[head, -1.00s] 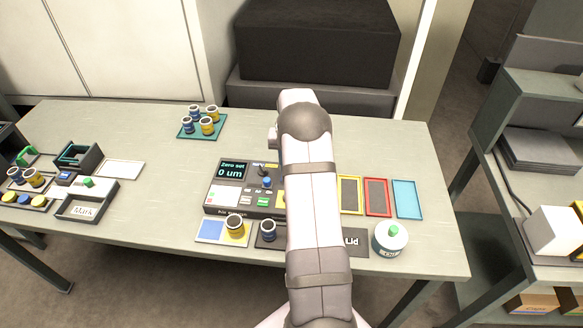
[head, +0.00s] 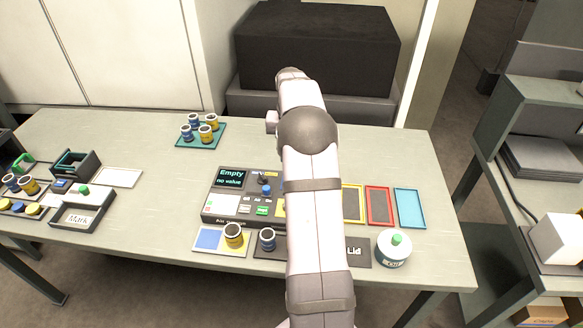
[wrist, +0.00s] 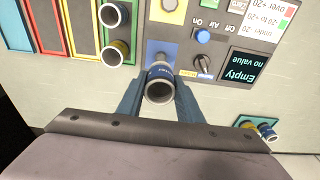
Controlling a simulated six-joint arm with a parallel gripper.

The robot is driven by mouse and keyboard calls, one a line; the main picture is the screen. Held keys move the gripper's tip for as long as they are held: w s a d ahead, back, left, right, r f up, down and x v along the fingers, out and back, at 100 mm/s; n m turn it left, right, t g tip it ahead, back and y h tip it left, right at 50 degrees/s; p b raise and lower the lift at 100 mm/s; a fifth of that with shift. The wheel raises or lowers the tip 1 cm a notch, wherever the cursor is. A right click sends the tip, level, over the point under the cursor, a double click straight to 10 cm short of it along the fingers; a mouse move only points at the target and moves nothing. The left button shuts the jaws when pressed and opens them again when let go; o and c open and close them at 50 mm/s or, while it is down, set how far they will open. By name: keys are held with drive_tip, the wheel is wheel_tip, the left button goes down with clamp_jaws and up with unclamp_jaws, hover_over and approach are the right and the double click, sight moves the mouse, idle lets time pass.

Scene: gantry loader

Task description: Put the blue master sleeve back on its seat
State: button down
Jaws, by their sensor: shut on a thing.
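My gripper (wrist: 158,104) is shut on a blue-banded metal sleeve (wrist: 160,88), seen in the wrist view with its open end facing the camera. The sleeve is at a blue patch (wrist: 157,47) on the gauge unit; I cannot tell whether it touches anything there. In the head view my own arm hides the gripper and held sleeve. A white mat (head: 202,249) in front of the gauge has a bare blue square (head: 208,239) and a yellow sleeve (head: 233,236) beside it.
The gauge screen (head: 231,176) reads "Empty, no value". Blue and yellow sleeves stand on a green tray (head: 203,145) behind. In the wrist view, a blue sleeve (wrist: 114,14) and a yellow sleeve (wrist: 115,53) stand close left of the gripper. A tub (head: 393,249) stands front right.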

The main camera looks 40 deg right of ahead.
drive_tip(key=w+a+r+n+p, duration=0.2)
drive_tip(key=w+a+r, duration=0.1)
drive_tip(key=a, duration=0.6)
drive_tip(key=w+a+r+n+p, duration=0.2)
drive_tip(key=w+a+r, duration=0.1)
drive_tip(key=a, duration=0.6)
drive_tip(key=s+a+f+n+p, duration=0.1)
drive_tip(key=s+a, duration=0.1)
drive_tip(key=a, duration=0.4)
drive_tip(key=s+a+f+n+p, duration=0.1)
drive_tip(key=s+a+f, duration=0.1)
drive_tip(key=a, duration=0.3)
wheel_tip(320, 180, down, 8)
drive_tip(key=s+a, duration=0.1)
drive_tip(key=a, duration=0.1)
drive_tip(key=shift+s+r+y, duration=0.15)
drive_tip(key=shift+s+y, duration=0.15)
drive_tip(key=shift+s, duration=0.05)
drive_tip(key=shift+f+b, duration=2.25)
drive_tip(key=shift+f, duration=0.95)
